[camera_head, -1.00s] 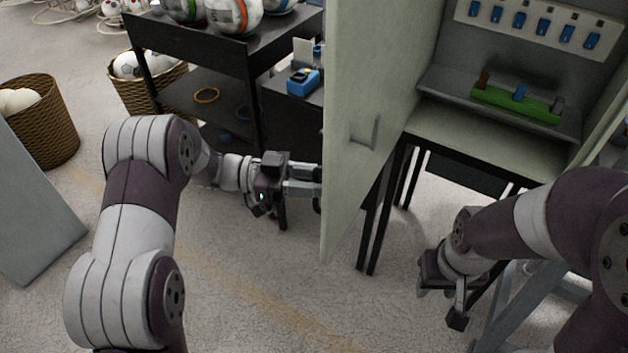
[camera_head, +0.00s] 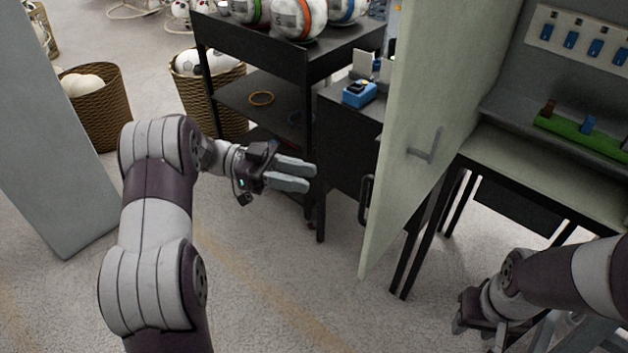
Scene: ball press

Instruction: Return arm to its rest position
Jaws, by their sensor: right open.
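My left arm (camera_head: 160,215) reaches up from the lower left of the head view, bent at the elbow. My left gripper (camera_head: 300,177) points right, in front of the black shelf rack and left of the open cabinet door (camera_head: 415,130). Its two grey fingers lie close together with nothing seen between them, and a clear gap separates them from the door. My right arm (camera_head: 570,275) comes in from the right edge. My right gripper (camera_head: 478,325) hangs low at the lower right, open, in front of the cabinet; its fingertips are only partly clear.
The door has a grey handle (camera_head: 426,148) and a dark handle (camera_head: 366,200). The rack (camera_head: 285,48) holds balls; a blue device (camera_head: 360,93) stands beside it. Baskets (camera_head: 103,115) and a grey panel (camera_head: 45,120) are at left. Floor (camera_head: 300,290) below the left gripper is clear.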

